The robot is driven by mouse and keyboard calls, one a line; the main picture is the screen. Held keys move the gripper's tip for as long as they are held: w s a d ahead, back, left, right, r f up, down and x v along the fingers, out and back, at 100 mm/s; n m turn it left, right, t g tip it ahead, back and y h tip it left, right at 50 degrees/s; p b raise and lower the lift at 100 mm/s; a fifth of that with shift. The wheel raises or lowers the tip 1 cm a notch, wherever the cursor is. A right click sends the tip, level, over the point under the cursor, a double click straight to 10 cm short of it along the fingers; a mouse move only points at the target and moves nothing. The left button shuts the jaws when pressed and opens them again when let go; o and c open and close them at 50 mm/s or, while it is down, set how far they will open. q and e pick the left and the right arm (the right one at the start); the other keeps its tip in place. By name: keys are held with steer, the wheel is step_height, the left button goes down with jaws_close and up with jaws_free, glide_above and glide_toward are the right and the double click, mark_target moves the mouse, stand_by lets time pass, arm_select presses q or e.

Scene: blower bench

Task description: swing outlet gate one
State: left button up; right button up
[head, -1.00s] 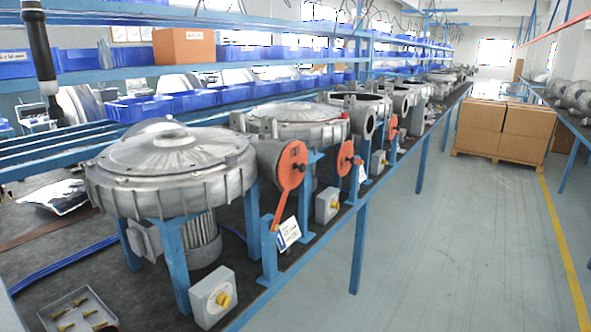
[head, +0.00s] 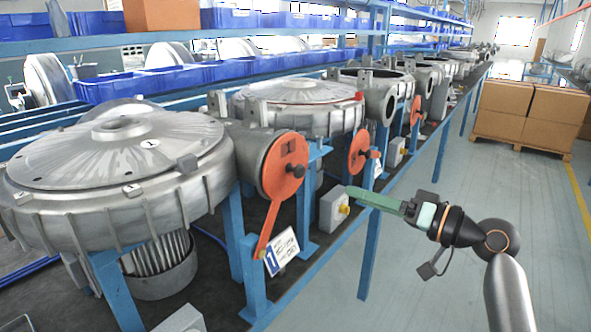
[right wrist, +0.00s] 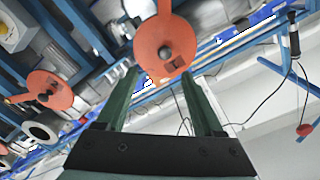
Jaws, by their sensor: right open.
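Outlet gate one is the nearest orange disc (head: 284,164) with a dark centre knob, mounted on the grey outlet of the closest blower (head: 115,185). Its orange lever arm (head: 265,232) slants down and left to a white card marked 1 (head: 281,250). My right gripper (head: 352,191), with green fingers, is right of the gate and apart from it, pointing left. In the right wrist view the orange disc that looks like gate one (right wrist: 160,32) lies ahead, beyond the open, empty fingers (right wrist: 158,75). My left gripper is not in view.
Blue bench legs (head: 370,250) line the edge. The aisle floor (head: 425,270) is clear; cardboard boxes (head: 530,112) stand farther back.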

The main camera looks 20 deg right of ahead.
mark_target(302, 173)
steer(key=x, duration=0.3)
steer(key=r+p+x, duration=0.1)
steer(key=x, duration=0.3)
steer(key=p+x, duration=0.1)
steer(key=x, duration=0.3)
steer(key=shift+s+a+r, duration=0.1)
steer(key=shift+a+r, duration=0.05)
steer(key=shift+r, duration=0.05)
steer(key=shift+x, duration=0.8)
steer(key=shift+f, duration=0.1)
jaws_close()
stand_by(0.3)
